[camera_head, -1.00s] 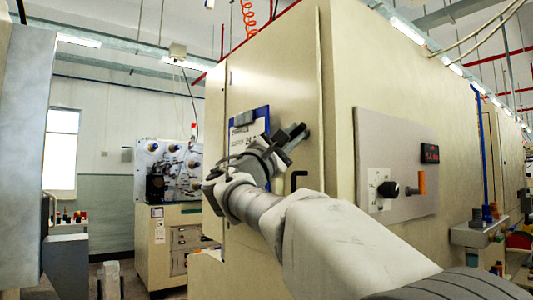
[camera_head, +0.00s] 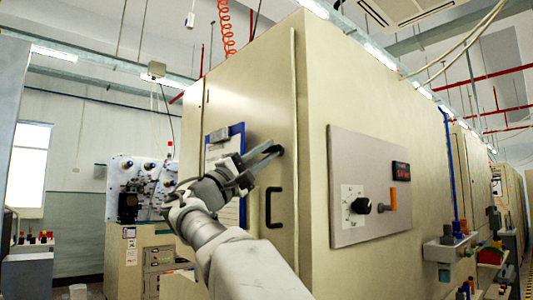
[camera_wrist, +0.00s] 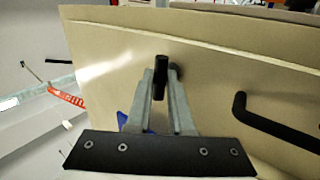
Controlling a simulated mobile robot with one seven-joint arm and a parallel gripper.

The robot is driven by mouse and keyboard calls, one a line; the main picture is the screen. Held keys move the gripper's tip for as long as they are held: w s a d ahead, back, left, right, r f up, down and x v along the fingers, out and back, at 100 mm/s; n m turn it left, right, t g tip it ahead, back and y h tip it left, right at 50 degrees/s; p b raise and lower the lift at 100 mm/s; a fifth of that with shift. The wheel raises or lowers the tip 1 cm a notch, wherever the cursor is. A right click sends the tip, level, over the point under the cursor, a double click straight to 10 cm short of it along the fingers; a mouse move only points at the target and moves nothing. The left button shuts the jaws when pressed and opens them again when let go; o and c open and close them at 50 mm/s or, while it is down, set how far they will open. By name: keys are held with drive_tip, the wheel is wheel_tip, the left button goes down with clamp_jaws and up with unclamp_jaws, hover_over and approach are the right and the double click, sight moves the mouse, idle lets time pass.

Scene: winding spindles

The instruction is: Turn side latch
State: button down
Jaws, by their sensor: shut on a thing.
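The side latch is a small black piece on the beige cabinet door. In the wrist view the latch (camera_wrist: 160,77) stands between the fingertips of my gripper (camera_wrist: 163,84), which is shut on it. In the head view my gripper (camera_head: 266,154) reaches the door from the lower left, its fingertips at the latch (camera_head: 279,149), just above the black door handle. The fingers cover part of the latch in both views.
The black handle (camera_head: 272,207) sticks out below the latch; it also shows in the wrist view (camera_wrist: 243,103). A blue clipboard (camera_head: 241,134) hangs behind my gripper. A control panel (camera_head: 372,230) with a black knob (camera_head: 361,206) and an orange lever (camera_head: 392,198) is around the corner.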

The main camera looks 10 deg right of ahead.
drive_tip(key=c, duration=1.1)
unclamp_jaws()
drive_tip(key=v, duration=1.7)
drive_tip(key=shift+a+f, duration=0.1)
drive_tip(key=shift+f, duration=0.05)
